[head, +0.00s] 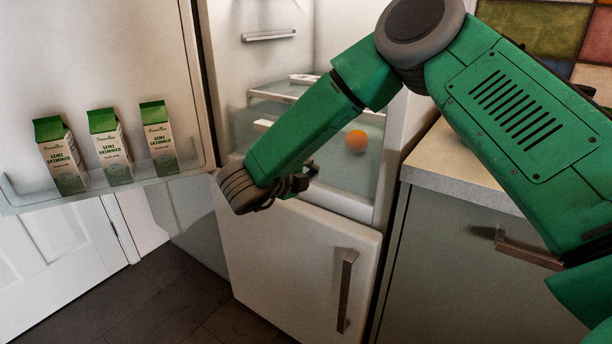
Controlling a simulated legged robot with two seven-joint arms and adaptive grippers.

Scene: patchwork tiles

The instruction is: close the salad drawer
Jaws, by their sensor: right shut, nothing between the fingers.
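The fridge stands open, and its lower inside holds a clear, pale compartment (362,178) that looks like the salad drawer. An orange (356,140) shows in or behind it; I cannot tell which. My green right arm crosses in front and hides much of the drawer, so how far it is pulled out is unclear. My right gripper (302,182) is shut and empty, at the fridge's lower front edge, left of the orange. I cannot tell whether it touches the drawer. My left gripper is out of view.
The open fridge door (120,60) is at left, with three milk cartons (109,147) on its shelf. A glass shelf (280,92) is above the drawer. A closed lower door (300,255) with a handle is below. A cabinet and counter (455,165) stand at right.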

